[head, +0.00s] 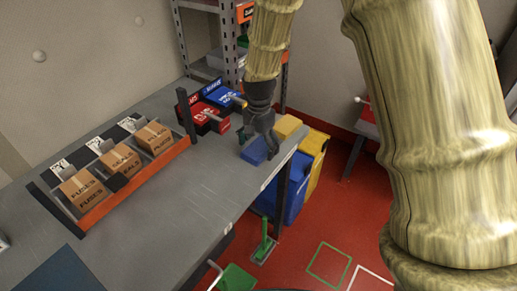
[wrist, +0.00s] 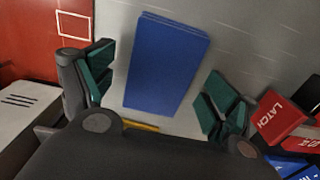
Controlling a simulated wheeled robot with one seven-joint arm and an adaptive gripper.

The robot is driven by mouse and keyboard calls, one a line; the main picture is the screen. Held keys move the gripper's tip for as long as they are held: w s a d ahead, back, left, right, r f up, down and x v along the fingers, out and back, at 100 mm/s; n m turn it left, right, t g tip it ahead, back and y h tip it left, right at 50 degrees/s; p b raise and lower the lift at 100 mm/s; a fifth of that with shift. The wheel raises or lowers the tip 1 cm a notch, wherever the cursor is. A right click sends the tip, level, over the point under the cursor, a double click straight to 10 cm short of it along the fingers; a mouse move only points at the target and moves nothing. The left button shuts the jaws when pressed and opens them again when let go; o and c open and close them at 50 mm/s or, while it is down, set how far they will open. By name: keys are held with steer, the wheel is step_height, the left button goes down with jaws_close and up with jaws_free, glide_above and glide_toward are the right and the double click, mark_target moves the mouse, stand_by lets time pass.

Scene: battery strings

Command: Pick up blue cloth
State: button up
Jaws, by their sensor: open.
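The blue cloth (head: 256,151) is a folded block lying on the grey workbench (head: 215,184) near its right end. In the wrist view the cloth (wrist: 166,62) lies upright in the picture, between the two green-padded fingers. My gripper (head: 259,138) is over the cloth in the head view, with its fingers pointing down. In the wrist view my gripper (wrist: 158,90) is open, with a gap between each finger and the cloth. The lower end of the cloth is close to the dark gripper body. Its exact height above the cloth is hard to tell.
Red and blue bins (head: 205,117) stand left of my gripper; red boxes also show at right in the wrist view (wrist: 280,117). A rack of brown boxes (head: 120,160) stands farther left. A metal shelf (head: 232,50) is behind. Blue and yellow floor bins (head: 316,150) stand beyond the bench's right edge.

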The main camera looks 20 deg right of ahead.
mark_target(261, 149)
steer(key=shift+f, duration=0.25)
steer(key=c, duration=1.1)
steer(key=shift+r, duration=0.15)
steer(key=shift+r, duration=0.55)
steer(key=shift+s+d+r+b, duration=0.1)
steer(key=shift+s+r+b, duration=0.2)
steer(key=shift+r, duration=0.25)
steer(key=shift+s+d+r+b, duration=0.1)
steer(key=shift+s+r+b, duration=0.05)
steer(key=shift+r+b, duration=0.3)
steer(key=s+d+b, duration=0.1)
steer(key=s+d, duration=0.2)
steer(key=s, duration=0.4)
steer(key=s+d+r+b, duration=0.1)
steer(key=s+d, duration=0.2)
steer(key=s, duration=0.3)
steer(key=shift+s+d+r, duration=0.2)
steer(key=shift+s+r, duration=0.1)
steer(key=shift+s, duration=0.05)
